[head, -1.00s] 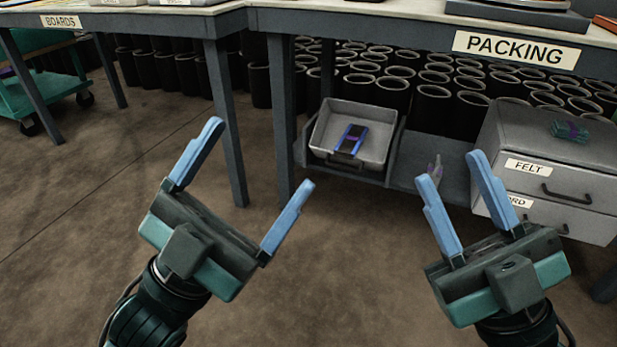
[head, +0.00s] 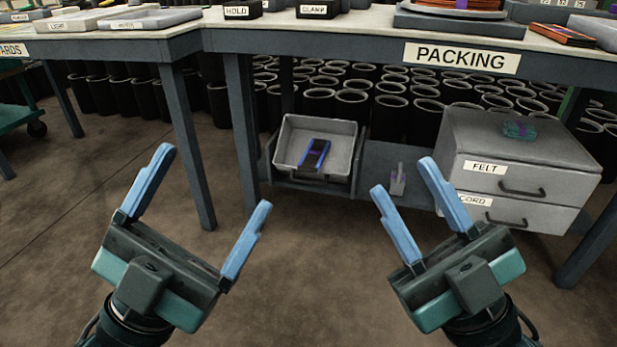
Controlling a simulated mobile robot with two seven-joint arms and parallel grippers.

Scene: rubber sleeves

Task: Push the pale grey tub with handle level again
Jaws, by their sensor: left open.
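The pale grey tub (head: 340,134) sits on the low shelf under the PACKING bench, left of the drawer unit. Its mouth faces up and toward me, and it looks tipped toward the front; I cannot tell by how much. A blue and dark item (head: 314,155) lies inside it. I cannot make out the tub's handle clearly. My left gripper (head: 215,180) is open and empty, in front and to the left of the tub. My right gripper (head: 402,175) is open and empty, in front and to the right. Neither touches the tub.
The bench (head: 365,43) overhangs the shelf, with a bench leg (head: 240,130) just left of the tub. A grey drawer unit (head: 530,155) stands at right. Black bins (head: 395,117) fill the back. The near floor is clear.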

